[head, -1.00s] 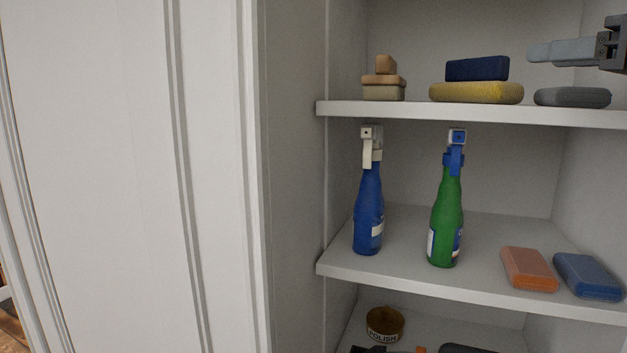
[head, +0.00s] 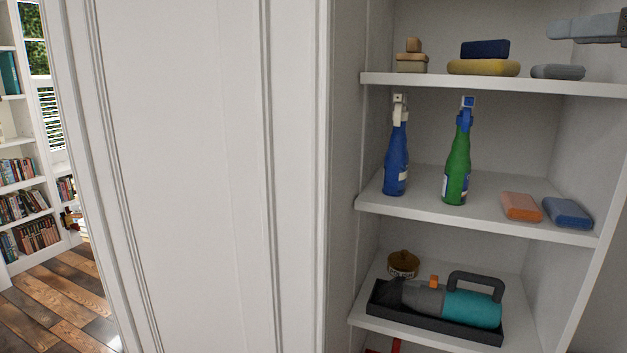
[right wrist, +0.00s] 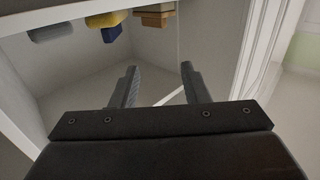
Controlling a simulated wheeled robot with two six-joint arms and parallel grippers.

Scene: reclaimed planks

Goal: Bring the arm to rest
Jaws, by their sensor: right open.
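My right gripper (head: 588,27) shows at the top right corner of the head view, in front of the upper part of the shelving. In the right wrist view its two fingers (right wrist: 160,85) stand apart with nothing between them. The gripper is open and empty. The cupboard shelves and the things on them are beyond the fingers and apart from them. My left gripper is in neither view.
An upper shelf (head: 480,82) bears sponges and blocks. A middle shelf (head: 420,205) holds a blue spray bottle (head: 397,160), a green one (head: 457,165) and two bars. Below are a tin (head: 403,264) and a handheld vacuum (head: 470,305). A white door panel (head: 200,170) stands left.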

